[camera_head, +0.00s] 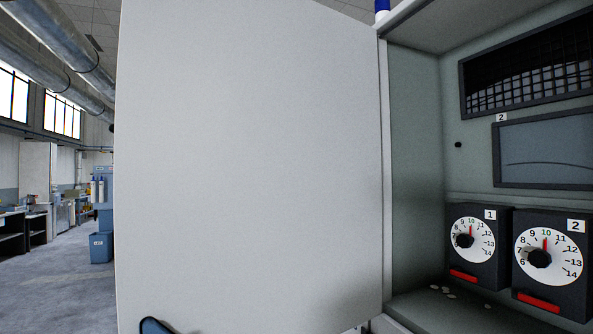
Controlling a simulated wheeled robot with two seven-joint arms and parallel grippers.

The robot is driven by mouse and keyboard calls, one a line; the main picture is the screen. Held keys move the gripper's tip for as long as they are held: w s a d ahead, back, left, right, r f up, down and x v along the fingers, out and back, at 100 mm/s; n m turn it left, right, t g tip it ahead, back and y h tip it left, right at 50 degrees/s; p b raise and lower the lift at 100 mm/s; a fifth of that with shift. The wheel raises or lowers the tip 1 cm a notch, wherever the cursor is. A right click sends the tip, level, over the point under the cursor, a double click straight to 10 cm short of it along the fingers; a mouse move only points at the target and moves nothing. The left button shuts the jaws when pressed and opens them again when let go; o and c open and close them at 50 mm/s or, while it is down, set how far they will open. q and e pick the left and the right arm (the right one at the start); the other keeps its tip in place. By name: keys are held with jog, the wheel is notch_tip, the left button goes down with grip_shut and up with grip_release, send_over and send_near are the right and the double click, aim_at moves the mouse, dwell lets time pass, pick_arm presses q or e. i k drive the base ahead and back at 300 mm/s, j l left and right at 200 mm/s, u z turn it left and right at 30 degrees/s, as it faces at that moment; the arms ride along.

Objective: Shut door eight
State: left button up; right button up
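A large pale grey door panel (250,160) fills the middle of the head view. It stands open, hinged at its right edge on the frame (384,150) of a grey-green cabinet (415,170). No number shows on the door face, so I cannot read whether it is door eight. A small dark blue rounded shape (152,326) shows at the bottom edge in front of the door; I cannot tell what it is. Neither of my grippers can be made out.
Inside the cabinet are dial unit 1 (476,247), dial unit 2 (552,263), a mesh-covered opening (530,75) and a dark panel (545,150). Small pale bits (448,294) lie on the cabinet floor. Left of the door, open floor (50,275) leads to a blue bin (101,247) and benches.

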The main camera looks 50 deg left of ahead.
aim_at(247, 194)
jog(key=j+z, duration=0.1)
jog(key=j, duration=0.35)
jog(key=k+j+z, duration=0.1)
jog(key=j, duration=0.35)
jog(key=k+j+z, duration=0.1)
jog(key=j, duration=0.35)
jog(key=k+j, duration=0.15)
jog(key=j, duration=0.3)
jog(key=k+j+z, duration=0.15)
jog(key=j, duration=0.3)
jog(key=j+z, duration=0.1)
jog(key=j, duration=0.35)
jog(key=j+z, duration=0.15)
jog(key=j, duration=0.5)
